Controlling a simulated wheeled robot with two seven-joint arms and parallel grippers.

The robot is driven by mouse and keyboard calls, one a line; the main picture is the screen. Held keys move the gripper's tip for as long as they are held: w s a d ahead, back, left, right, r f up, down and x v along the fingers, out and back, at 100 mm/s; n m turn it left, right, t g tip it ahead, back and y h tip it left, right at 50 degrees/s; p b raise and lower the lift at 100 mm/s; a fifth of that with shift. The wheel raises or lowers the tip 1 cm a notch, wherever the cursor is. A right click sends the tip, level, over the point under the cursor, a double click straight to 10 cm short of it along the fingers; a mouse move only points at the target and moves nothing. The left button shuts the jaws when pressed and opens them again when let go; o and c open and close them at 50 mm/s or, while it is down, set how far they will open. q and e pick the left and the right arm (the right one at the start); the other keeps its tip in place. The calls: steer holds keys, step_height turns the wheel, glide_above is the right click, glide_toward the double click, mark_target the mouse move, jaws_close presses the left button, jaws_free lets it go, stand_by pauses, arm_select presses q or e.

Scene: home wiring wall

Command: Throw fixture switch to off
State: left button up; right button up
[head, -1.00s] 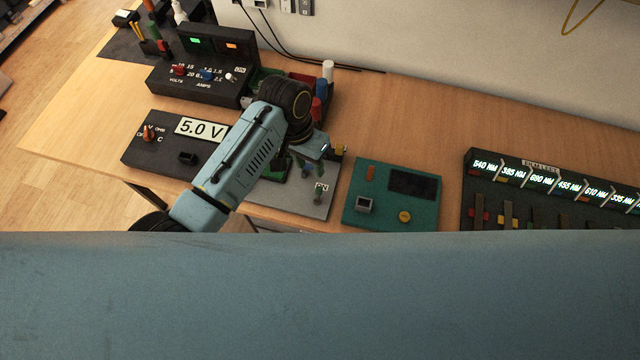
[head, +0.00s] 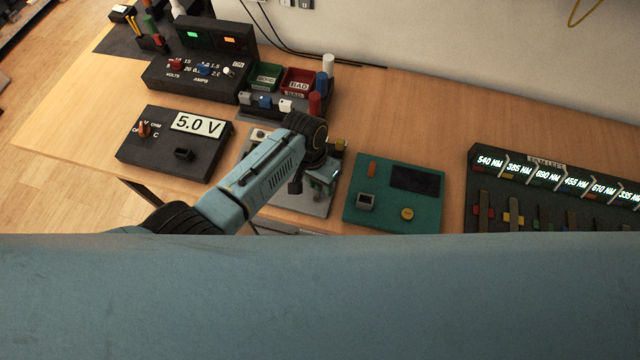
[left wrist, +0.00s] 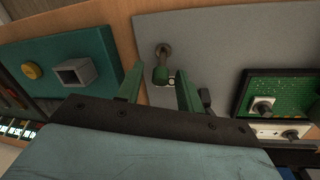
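The fixture is a grey plate (head: 312,208) on the bench, largely covered by my left arm in the head view. In the head view the left gripper (head: 318,184) is low over the plate's right part and hides the switch. My right gripper is not in view.
A teal box (head: 395,215) with a yellow knob stands just right of the plate. A meter reading 5.0 V (head: 170,160) is left. A power supply (head: 195,75) and the green (head: 265,77) and red (head: 299,82) bins stand behind. A dark labelled panel (head: 550,190) is far right.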

arm_select(q)
steer(key=shift+f, duration=0.2)
jaws_close()
